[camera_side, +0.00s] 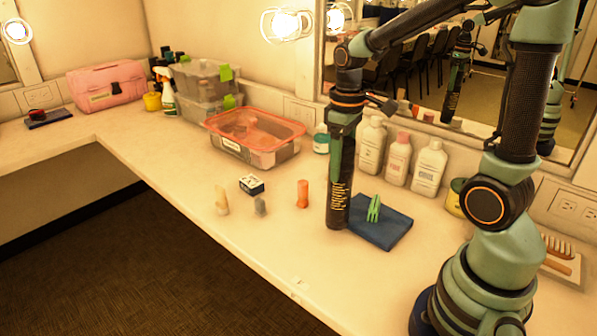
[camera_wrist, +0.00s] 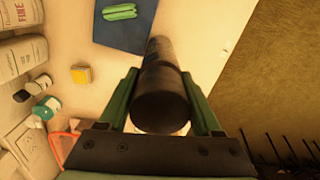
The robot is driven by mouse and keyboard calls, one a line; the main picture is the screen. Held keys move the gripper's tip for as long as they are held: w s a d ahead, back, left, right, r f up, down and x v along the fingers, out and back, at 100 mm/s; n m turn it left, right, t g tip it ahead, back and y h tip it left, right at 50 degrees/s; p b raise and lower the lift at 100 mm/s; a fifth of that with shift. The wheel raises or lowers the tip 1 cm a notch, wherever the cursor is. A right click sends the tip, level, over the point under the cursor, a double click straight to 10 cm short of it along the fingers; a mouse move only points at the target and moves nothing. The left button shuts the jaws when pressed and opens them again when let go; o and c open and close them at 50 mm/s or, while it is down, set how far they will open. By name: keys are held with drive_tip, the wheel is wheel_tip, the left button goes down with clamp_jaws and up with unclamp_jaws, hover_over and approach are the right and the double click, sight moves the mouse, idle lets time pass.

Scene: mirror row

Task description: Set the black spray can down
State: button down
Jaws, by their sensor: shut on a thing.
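The black spray can (camera_side: 339,195), with yellowish lettering, is upright in the side view. My gripper (camera_side: 345,135) is shut around its upper part, with green fingers on either side. The can's lower end is at or just above the counter (camera_side: 285,250), beside the left edge of a dark blue cloth (camera_side: 385,236); I cannot tell whether it touches. In the wrist view the can (camera_wrist: 160,85) lies between the two fingers of my gripper (camera_wrist: 162,95), its dark end toward the camera. The cloth shows beyond it (camera_wrist: 120,36).
A green clip-like item (camera_side: 374,208) lies on the cloth. White bottles (camera_side: 398,160) stand behind, along the mirror. An orange cylinder (camera_side: 302,194), a grey piece (camera_side: 260,206) and a cream piece (camera_side: 221,200) stand to the left.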

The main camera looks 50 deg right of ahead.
sight(344, 141)
drive_tip(key=shift+f, duration=1.5)
drive_tip(key=shift+c, duration=0.3)
unclamp_jaws()
wheel_tip(344, 141, up, 11)
drive_tip(key=shift+r, duration=0.15)
drive_tip(key=shift+a+r, duration=0.1)
drive_tip(key=shift+r, duration=0.35)
drive_tip(key=s+a+m+t, duration=0.1)
drive_tip(key=s+a+t, duration=0.2)
drive_tip(key=a, duration=0.3)
drive_tip(key=shift+s+a+f+t, duration=0.25)
drive_tip(key=shift+a+f+t, duration=0.2)
drive_tip(key=shift+t, duration=0.45)
drive_tip(key=shift+o, duration=0.3)
drive_tip(key=shift+s+a+f+m+t, duration=0.25)
drive_tip(key=shift+a+f+m+t, duration=0.05)
drive_tip(key=shift+a+m+t, duration=0.15)
